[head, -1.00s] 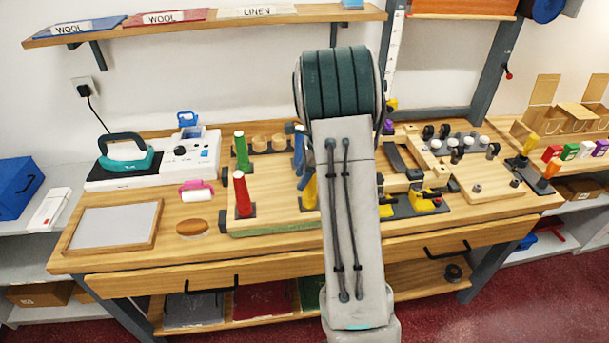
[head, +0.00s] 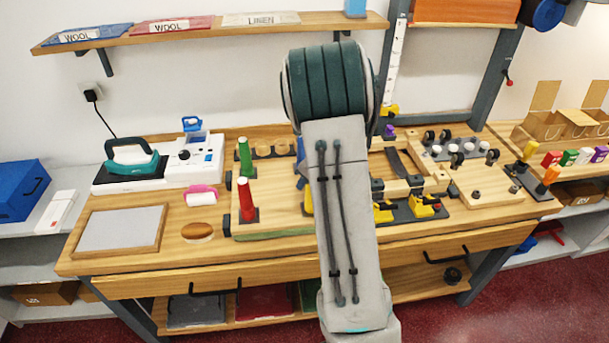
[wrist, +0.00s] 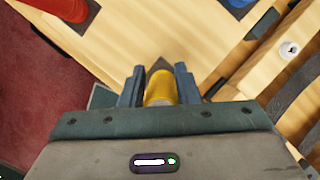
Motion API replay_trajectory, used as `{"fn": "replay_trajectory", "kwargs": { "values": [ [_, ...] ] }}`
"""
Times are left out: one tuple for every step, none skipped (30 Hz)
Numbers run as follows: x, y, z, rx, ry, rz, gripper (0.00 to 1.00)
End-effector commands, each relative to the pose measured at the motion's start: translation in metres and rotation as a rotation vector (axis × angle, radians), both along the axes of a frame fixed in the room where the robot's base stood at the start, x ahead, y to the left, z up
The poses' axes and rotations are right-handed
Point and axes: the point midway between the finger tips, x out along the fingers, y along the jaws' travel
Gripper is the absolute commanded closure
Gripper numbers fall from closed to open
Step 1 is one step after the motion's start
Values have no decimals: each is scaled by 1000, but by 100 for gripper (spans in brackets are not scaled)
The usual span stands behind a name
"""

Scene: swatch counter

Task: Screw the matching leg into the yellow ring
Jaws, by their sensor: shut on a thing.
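A yellow leg (wrist: 160,86) stands between the two fingers of my gripper (wrist: 160,90) in the wrist view, and the gripper is shut on it. A corner of a dark square base (wrist: 158,65) shows just beyond the leg. In the head view a strip of the yellow leg (head: 307,200) shows at the left edge of my arm, which hides my gripper. A red leg (head: 247,203), a green leg (head: 244,157) and a partly hidden blue leg (head: 300,165) stand around it on the wooden board (head: 275,208). I cannot make out a yellow ring.
The red leg (wrist: 60,8) is at the top left of the wrist view. Left of the board are a pink-handled roller (head: 201,196), a framed pad (head: 120,229) and an iron (head: 133,163). Yellow clamps (head: 424,206) and a fixture board (head: 487,187) stand to the right.

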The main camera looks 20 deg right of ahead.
Motion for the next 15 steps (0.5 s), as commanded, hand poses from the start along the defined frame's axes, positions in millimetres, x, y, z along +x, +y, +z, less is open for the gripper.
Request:
{"fn": "replay_trajectory", "kwargs": {
  "values": [
    [-1, -3, 6, -3, 5, -90, 100],
    [-1, -4, 7, -4, 6, -143, 100],
    [-1, -5, 7, -4, 7, -215, 100],
    [0, -6, 5, -5, 5, -262, 100],
    [1, -7, 4, -6, 4, -307, 100],
    [2, -8, 1, -5, 3, -362, 100],
    [3, -8, -1, -7, 2, -394, 100],
    [3, -9, -1, -6, 2, -427, 100],
    [4, -9, -1, -6, 1, -465, 100],
    [4, -10, -1, -7, 1, -490, 100],
    [4, -10, -1, -6, 1, -511, 100],
    [4, -10, -1, -6, 1, -533, 100],
    [4, -11, -1, -6, 1, -545, 100],
    [5, -11, -1, -5, 0, -554, 100],
    [5, -11, -1, -5, -1, -561, 100]
  ]
}}
